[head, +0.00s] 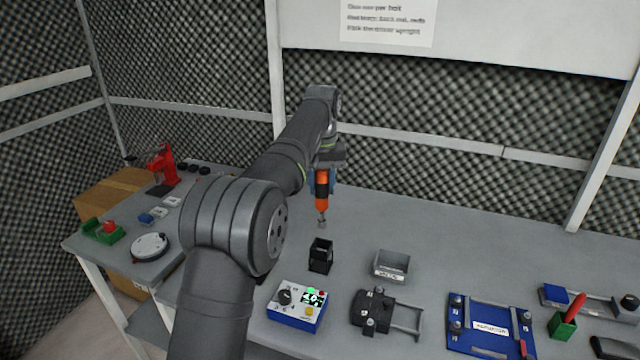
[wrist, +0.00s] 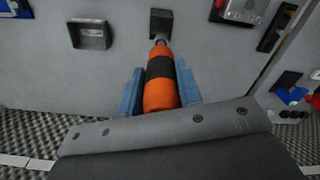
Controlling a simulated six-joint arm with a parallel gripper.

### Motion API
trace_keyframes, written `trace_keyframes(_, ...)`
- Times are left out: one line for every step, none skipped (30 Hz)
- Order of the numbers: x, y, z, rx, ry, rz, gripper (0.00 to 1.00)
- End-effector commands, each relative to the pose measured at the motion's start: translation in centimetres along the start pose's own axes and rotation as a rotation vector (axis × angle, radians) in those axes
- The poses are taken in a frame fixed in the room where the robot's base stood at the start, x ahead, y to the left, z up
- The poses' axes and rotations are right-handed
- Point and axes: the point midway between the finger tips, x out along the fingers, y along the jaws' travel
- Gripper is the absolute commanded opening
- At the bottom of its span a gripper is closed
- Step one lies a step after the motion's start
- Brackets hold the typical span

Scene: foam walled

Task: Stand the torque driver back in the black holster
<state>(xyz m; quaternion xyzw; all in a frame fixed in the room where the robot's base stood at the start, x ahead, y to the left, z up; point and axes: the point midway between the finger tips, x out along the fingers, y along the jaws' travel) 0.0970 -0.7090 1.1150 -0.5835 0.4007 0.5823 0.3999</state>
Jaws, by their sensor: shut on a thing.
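The torque driver (head: 322,192) is orange with a dark band and a metal tip. It hangs tip down, close to upright in the head view, above the table. My gripper (head: 322,178) is shut on its body; in the wrist view the blue fingers (wrist: 160,92) lie on both sides of the driver (wrist: 160,75). The black holster (head: 320,256) is a small open square box standing on the table, below and nearer the camera than the driver's tip. In the wrist view the holster (wrist: 160,22) is beyond the tip, which appears in line with it. The driver is apart from the holster in the head view.
A grey labelled tray (head: 391,266) stands right of the holster. A blue and white control box (head: 297,304) and a black clamp fixture (head: 373,311) are in front. A blue frame (head: 490,326) is at the right. The table behind the holster is clear.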

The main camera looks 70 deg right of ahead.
Motion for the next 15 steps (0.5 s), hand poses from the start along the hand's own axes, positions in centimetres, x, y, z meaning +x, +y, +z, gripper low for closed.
trace_keyframes(0.2, 0.0, 0.0, 0.0, 0.0, 0.0, 0.07)
trace_keyframes(0.4, 0.0, 0.0, 0.0, -0.001, 0.0, 0.07)
trace_keyframes(0.6, 0.0, 0.0, 0.0, -0.001, 0.0, 0.07)
trace_keyframes(0.8, 0.0, 0.0, 0.0, -0.001, 0.0, 0.07)
trace_keyframes(1.1, 0.0, 0.0, 0.0, 0.0, 0.0, 0.07)
trace_keyframes(1.5, 0.0, 0.0, 0.0, -0.001, 0.0, 0.07)
trace_keyframes(1.8, 0.0, 0.0, 0.0, -0.002, 0.0, 0.07)
trace_keyframes(2.1, 0.0, 0.0, 0.0, -0.001, 0.0, 0.07)
trace_keyframes(2.5, 0.0, 0.0, 0.0, 0.0, 0.0, 0.07)
trace_keyframes(2.8, 0.0, 0.0, 0.0, -0.001, 0.0, 0.07)
trace_keyframes(3.1, 0.0, 0.0, 0.0, -0.001, 0.0, 0.07)
trace_keyframes(3.4, 0.0, 0.0, 0.0, -0.001, 0.0, 0.07)
trace_keyframes(3.7, 0.0, 0.0, 0.0, 0.0, 0.0, 0.07)
trace_keyframes(3.9, 0.0, 0.0, 0.0, 0.0, 0.0, 0.07)
trace_keyframes(4.2, 0.0, 0.0, 0.0, -0.001, 0.0, 0.07)
